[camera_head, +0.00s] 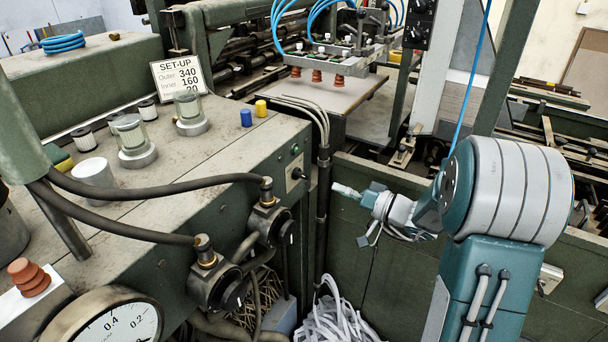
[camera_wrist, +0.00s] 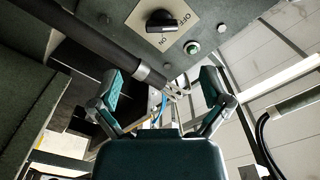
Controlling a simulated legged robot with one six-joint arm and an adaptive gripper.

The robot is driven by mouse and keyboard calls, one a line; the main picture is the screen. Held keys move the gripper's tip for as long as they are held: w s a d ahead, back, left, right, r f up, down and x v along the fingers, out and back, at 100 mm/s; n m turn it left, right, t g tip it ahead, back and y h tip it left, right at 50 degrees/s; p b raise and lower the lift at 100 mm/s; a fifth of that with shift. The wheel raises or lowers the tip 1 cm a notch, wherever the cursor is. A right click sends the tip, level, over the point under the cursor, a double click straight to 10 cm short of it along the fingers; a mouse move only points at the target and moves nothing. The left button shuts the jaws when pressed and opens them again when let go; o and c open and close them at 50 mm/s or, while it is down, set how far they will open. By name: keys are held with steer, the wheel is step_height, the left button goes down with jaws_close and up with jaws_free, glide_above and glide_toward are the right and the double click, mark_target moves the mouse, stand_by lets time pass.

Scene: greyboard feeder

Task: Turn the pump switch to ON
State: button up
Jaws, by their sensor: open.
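The pump switch is a black rotary knob (camera_wrist: 161,21) on a pale plate marked OFF and ON, at the top of the wrist view. Its bar lies roughly across that picture, one end toward the OFF lettering. In the head view the switch (camera_head: 298,174) sits on the end face of the green cabinet, below a green button. My gripper (camera_head: 345,190) is to the right of the switch, apart from it and slightly lower in the picture. In the wrist view my gripper (camera_wrist: 166,84) has its two fingers spread wide with nothing between them.
A dark vertical conduit (camera_head: 322,200) runs between the switch and my gripper in the head view. A green button (camera_wrist: 192,47) sits beside the switch plate. Two valves with hoses (camera_head: 268,222) project from the cabinet front. White strips (camera_head: 340,325) lie in a heap below.

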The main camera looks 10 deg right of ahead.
mark_target(305, 177)
steer(key=x, duration=1)
steer(key=shift+s, duration=0.1)
steer(key=shift+f, duration=0.1)
steer(key=c, duration=1.2)
